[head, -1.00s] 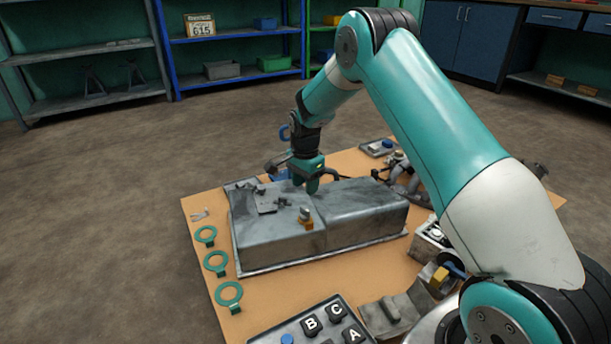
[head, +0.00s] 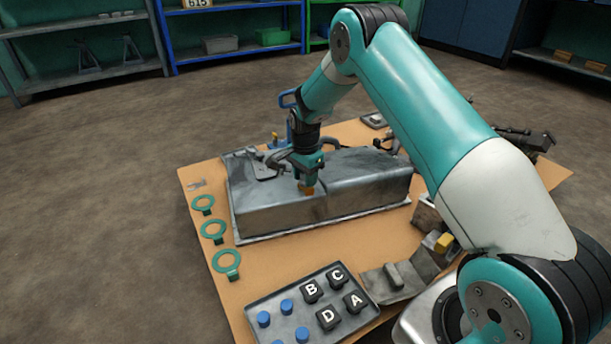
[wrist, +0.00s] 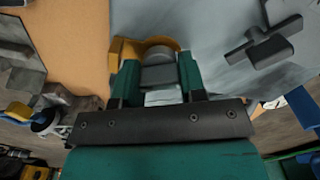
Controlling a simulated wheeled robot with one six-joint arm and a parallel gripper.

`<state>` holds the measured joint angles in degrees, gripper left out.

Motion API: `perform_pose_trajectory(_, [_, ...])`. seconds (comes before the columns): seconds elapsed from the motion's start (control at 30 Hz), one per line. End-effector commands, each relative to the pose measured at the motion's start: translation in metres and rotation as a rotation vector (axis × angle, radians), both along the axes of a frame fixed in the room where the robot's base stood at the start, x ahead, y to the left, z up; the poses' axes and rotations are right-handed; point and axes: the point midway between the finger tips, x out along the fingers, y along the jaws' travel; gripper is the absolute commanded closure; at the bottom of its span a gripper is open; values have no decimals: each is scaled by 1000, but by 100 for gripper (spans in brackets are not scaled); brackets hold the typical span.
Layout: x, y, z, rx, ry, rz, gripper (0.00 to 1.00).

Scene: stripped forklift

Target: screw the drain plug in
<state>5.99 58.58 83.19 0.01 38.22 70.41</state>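The drain plug (wrist: 160,53) is a grey piece with a round end, seen in the wrist view by a yellow-orange bracket (wrist: 122,50). In the head view my gripper (head: 305,183) hides the plug.
Teal rings (head: 213,231) lie left of the pan. A tray (head: 350,317) with lettered black blocks and blue pegs is in front. A dark fitting (wrist: 264,46) lies on the pan to the right in the wrist view. Bare board lies between pan and tray.

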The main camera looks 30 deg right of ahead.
Motion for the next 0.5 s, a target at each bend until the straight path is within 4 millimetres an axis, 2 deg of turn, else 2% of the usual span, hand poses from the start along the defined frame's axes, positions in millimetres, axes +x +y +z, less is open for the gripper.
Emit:
perform_pose_trajectory(0.03, [0,0,0,0,0,0,78])
perform_pose_trajectory(0.07, [0,0,0,0,0,0,85])
perform_pose_trajectory(0.1, [0,0,0,0,0,0,87])
perform_pose_trajectory(0.23, [0,0,2,0,1,-40,87])
perform_pose_trajectory(0.5, [-1,0,2,0,1,-396,87])
